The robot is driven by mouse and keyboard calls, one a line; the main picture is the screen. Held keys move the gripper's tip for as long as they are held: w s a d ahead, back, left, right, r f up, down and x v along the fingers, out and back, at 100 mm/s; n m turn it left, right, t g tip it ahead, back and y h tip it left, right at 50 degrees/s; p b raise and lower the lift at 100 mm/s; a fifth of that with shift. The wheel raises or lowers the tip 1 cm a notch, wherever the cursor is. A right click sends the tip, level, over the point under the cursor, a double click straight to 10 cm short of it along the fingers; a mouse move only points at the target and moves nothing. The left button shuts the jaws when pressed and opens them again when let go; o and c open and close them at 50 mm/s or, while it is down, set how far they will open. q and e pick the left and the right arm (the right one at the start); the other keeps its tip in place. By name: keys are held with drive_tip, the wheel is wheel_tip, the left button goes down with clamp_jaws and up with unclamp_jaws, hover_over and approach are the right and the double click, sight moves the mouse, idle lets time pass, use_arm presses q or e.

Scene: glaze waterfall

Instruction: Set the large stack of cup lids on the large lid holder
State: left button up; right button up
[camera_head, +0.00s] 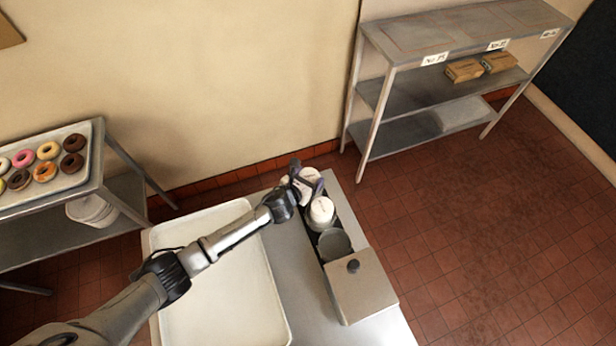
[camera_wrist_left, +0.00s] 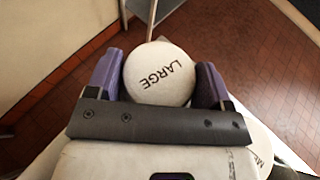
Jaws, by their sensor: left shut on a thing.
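The large stack of cup lids (camera_wrist_left: 160,72), white and marked LARGE, sits between the purple fingers of my left gripper (camera_wrist_left: 157,82) in the left wrist view. The gripper is shut on it. In the head view the left gripper (camera_head: 307,182) and the white lids are at the far end of a dark lid holder (camera_head: 313,228) on the steel table. The gripper covers that end, so I cannot tell whether the stack touches the holder. My right gripper is not in view.
Another white lid stack (camera_head: 321,211) stands just nearer, beside a grey round container (camera_head: 334,244) and a lidded box with a black knob (camera_head: 361,287). A white tray (camera_head: 272,297) lies left on the table. A steel shelf (camera_head: 430,97) stands behind right; donuts are at left.

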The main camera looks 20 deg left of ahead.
use_arm(q)
drive_tip(key=shift+f, duration=0.2)
drive_tip(key=o, duration=0.7)
drive_tip(key=shift+s+a+r+p, duration=0.1)
drive_tip(key=shift+s+r+p, duration=0.2)
drive_tip(key=shift+s+p, duration=0.1)
drive_tip(key=shift+p+v, duration=3.25)
drive_tip(key=shift+v, duration=1.75)
